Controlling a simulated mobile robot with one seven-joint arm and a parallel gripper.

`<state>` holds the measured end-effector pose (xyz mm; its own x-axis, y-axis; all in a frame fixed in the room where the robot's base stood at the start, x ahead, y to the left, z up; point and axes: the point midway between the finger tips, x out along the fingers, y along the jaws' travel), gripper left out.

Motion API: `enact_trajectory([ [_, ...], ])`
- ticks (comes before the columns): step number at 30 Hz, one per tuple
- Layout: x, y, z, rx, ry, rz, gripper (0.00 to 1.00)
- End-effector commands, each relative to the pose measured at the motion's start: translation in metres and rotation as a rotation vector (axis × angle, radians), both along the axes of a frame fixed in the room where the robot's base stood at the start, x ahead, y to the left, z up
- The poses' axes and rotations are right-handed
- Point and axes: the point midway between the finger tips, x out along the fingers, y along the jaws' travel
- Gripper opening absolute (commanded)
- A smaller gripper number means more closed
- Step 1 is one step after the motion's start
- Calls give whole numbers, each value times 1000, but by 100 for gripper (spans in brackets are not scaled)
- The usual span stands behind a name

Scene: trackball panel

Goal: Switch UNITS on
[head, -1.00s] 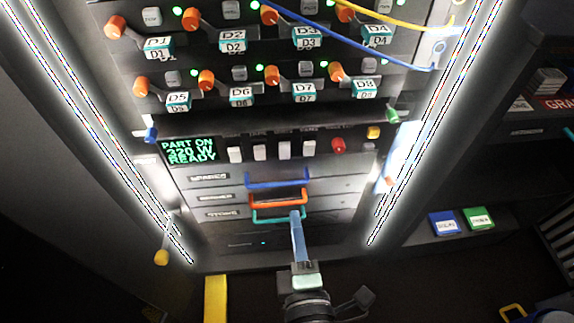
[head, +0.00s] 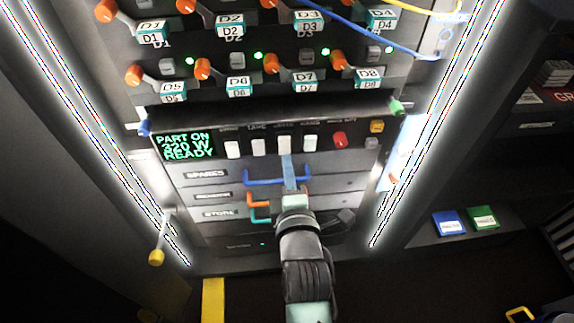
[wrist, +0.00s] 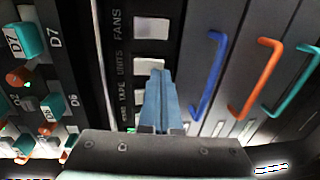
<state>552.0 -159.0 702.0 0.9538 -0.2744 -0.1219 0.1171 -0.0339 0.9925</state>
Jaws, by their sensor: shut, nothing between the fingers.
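The UNITS switch (head: 284,145) is a white rocker, third from the left in a row of white switches on the dark panel. In the wrist view the UNITS rocker (wrist: 150,66) sits beside its printed label, below the FANS rocker (wrist: 152,28). My gripper (head: 287,160) is shut and empty, its blue fingers at the lower edge of the UNITS switch. In the wrist view the fingertips (wrist: 158,74) overlap part of that rocker. I cannot tell whether they touch it or which way it is tipped.
A green-lit display (head: 186,146) reads PART ON and READY. A red knob (head: 340,139) is right of the switches. Drawers with blue (head: 262,182), orange (head: 256,197) and teal handles lie below, behind my arm. Orange-tipped levers and cables are above.

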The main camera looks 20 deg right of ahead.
Motion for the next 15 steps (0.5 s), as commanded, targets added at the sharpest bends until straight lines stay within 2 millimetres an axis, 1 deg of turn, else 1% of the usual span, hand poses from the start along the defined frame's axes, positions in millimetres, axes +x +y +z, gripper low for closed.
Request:
enact_trajectory([
  [1, 4, -1, -1, 0, -1, 0, 0],
  [5, 10, -3, -1, 0, 0, 0, 0],
  [15, 11, -3, -1, 0, 0, 0, 0],
])
